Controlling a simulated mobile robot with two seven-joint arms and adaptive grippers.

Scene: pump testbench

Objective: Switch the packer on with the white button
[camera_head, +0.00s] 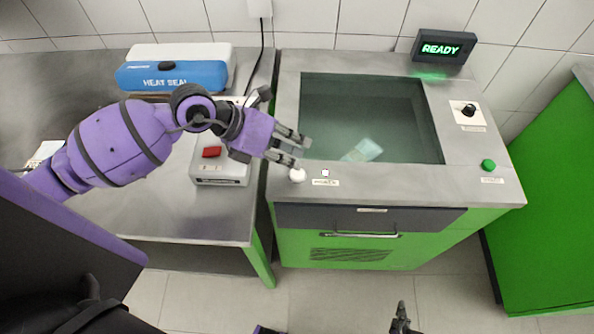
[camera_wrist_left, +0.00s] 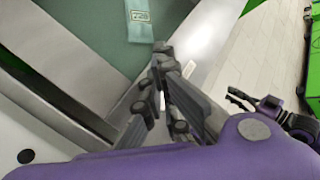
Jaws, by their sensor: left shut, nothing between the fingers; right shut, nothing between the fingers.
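The white button (camera_head: 297,175) is a small round knob on the front left rim of the green bench (camera_head: 380,181), beside a small label (camera_head: 325,183). My left gripper (camera_head: 303,152) is shut and empty, just behind the button, close to it in the head view; I cannot tell whether it touches. In the left wrist view the fingers (camera_wrist_left: 158,85) point over the rim of the basin, and I cannot make out the white button there. My right gripper (camera_head: 401,320) is shut and empty at the bottom edge of the head view.
The sunken basin (camera_head: 390,110) holds a pale packet (camera_head: 362,150). A display (camera_head: 443,48) reads READY. A black knob (camera_head: 468,110) and a green button (camera_head: 488,165) sit on the right rim. A blue heat sealer (camera_head: 172,76) and grey box with red switch (camera_head: 220,172) stand left.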

